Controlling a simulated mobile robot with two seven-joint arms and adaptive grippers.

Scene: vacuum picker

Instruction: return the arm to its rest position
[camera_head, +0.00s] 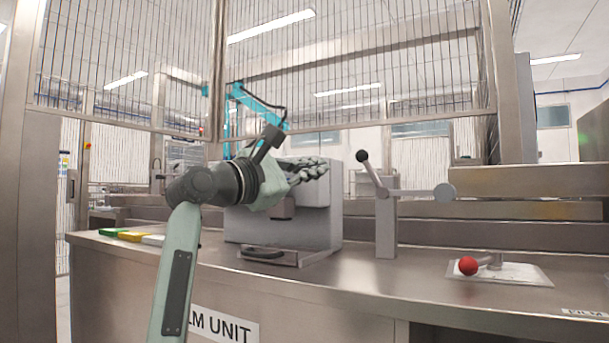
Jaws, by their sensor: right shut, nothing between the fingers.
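My right arm rises from the bottom of the view, left of the middle, and bends right at a dark joint. My right gripper (312,168) shows at its end, with dark fingers pointing right. It is shut and empty. It appears in front of the upper part of a grey metal box unit (318,226) on the bench (345,284) and hides part of it. I cannot tell whether it touches the box. My left gripper is not in view.
A grey post with a black-knobbed lever (385,222) stands right of the box. A red ball-knobbed lever (468,265) sits on a plate farther right. Green, yellow and white blocks (131,236) lie on the left. A wire-mesh guard (360,70) rises behind. The bench front is mostly clear.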

